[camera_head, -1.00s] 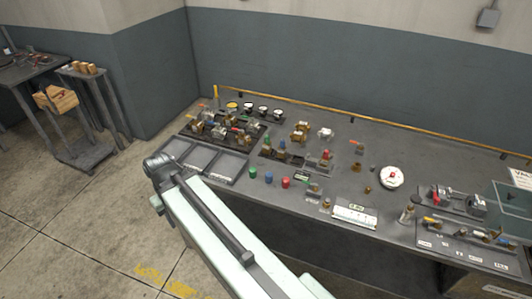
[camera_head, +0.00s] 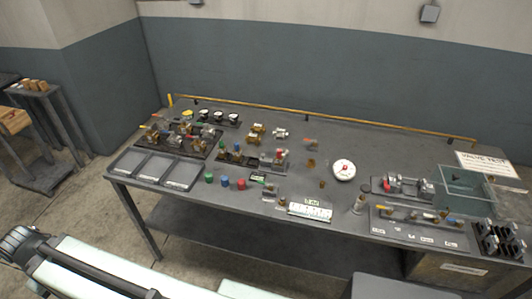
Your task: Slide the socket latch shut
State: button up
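Several small metal fixtures stand on the grey workbench (camera_head: 330,235). I cannot tell for sure which one carries the socket latch. A grey fixture with a red part (camera_head: 393,183) lies right of the middle. A smaller grey fixture with a red part (camera_head: 272,160) stands near the middle of the bench. The latch itself is too small to make out. My arm shows at the lower left, well apart from the fixtures. My gripper is not in view.
Empty grey trays (camera_head: 153,168) lie at the bench's left end. Green, blue and red caps (camera_head: 225,181) stand near the front edge. A round white dial (camera_head: 344,170) and a clear box (camera_head: 465,190) are further right. A yellow rail (camera_head: 320,116) runs along the back.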

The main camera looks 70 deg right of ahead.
aim_at(263, 158)
jog(key=z, duration=0.05)
jog(key=k, duration=0.9)
jog(key=z, duration=0.55)
jog(key=i, duration=1)
jog(key=u, duration=0.05)
